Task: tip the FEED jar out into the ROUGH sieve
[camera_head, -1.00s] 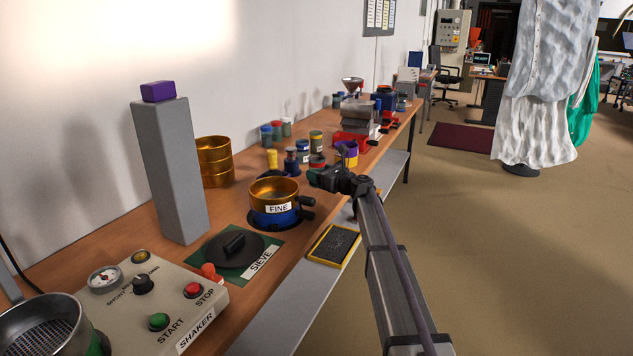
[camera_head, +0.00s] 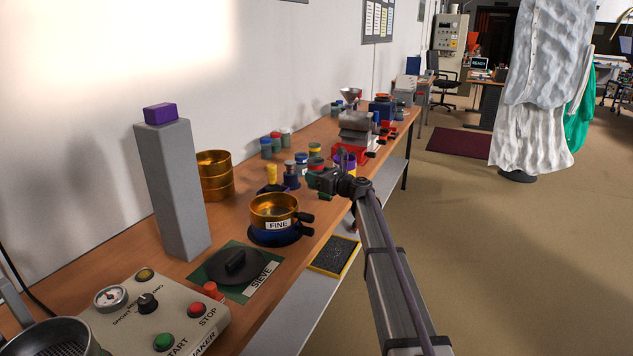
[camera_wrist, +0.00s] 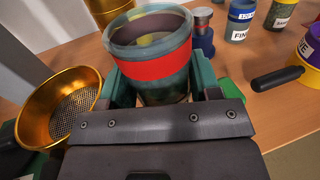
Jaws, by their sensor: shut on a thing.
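My gripper (camera_wrist: 160,95) is shut on an open jar (camera_wrist: 148,68) with a red band; its name is not readable. The jar looks upright, and pale yellowish contents show through its mouth. In the head view my gripper (camera_head: 322,183) is above the bench, right of the gold FINE sieve (camera_head: 278,225), and mostly hides the jar. No label reading ROUGH shows. A steel sieve (camera_head: 75,335) with a mesh floor is cut off at the lower left; its label is out of sight. In the wrist view a gold meshed sieve (camera_wrist: 62,85) lies left of the jar.
The shaker panel (camera_head: 180,305), a black lid (camera_head: 237,266) and a grey pillar (camera_head: 172,190) with a purple block stand along the left. Gold sieves (camera_head: 216,185) are stacked by the wall. Several jars stand beyond my gripper. Floor right of the bench is open.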

